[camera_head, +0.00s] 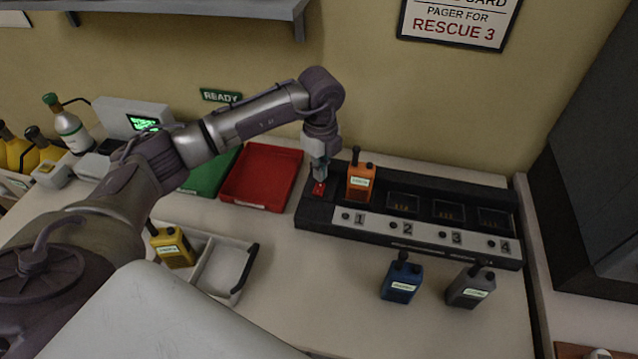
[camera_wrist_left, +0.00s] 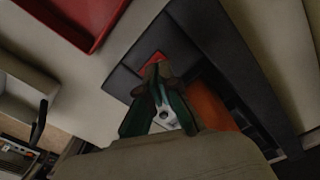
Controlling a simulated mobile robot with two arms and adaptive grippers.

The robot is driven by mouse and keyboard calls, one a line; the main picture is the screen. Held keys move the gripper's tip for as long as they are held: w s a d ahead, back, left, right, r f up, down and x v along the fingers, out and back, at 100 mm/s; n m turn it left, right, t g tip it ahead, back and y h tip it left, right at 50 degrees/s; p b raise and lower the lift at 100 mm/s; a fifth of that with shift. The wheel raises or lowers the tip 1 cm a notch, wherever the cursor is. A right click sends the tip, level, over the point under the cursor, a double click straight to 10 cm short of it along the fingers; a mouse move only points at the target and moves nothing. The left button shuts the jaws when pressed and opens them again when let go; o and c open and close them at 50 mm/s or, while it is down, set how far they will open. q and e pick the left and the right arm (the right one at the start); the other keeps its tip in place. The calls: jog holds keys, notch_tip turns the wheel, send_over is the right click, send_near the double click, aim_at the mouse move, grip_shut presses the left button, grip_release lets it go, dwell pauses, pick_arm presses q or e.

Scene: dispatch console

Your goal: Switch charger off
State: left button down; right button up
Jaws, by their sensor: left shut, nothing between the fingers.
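The charger (camera_head: 385,243) is a long black unit on the counter with numbered bays 1 to 4. A red switch (camera_head: 319,189) sits at its left end; it also shows in the left wrist view (camera_wrist_left: 152,62). An orange radio (camera_head: 360,183) stands in bay 1; the other bays look empty. My left gripper (camera_head: 320,176) is shut and empty, pointing down with its fingertips at the red switch. In the left wrist view the fingertips (camera_wrist_left: 158,75) cover part of the switch. I cannot tell whether they touch it. My right gripper is not in view.
A blue radio (camera_head: 402,280) and a grey radio (camera_head: 470,286) stand in front of the charger. A red tray (camera_head: 262,177) and a green tray (camera_head: 210,172) lie to its left. A yellow radio (camera_head: 172,247) is in a white divided tray (camera_head: 222,272) at front left.

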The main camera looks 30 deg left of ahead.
aim_at(320, 185)
pick_arm(q)
jog(key=shift+r+p, duration=1.25)
jog(key=shift+r, duration=0.9)
jog(key=shift+f, duration=0.1)
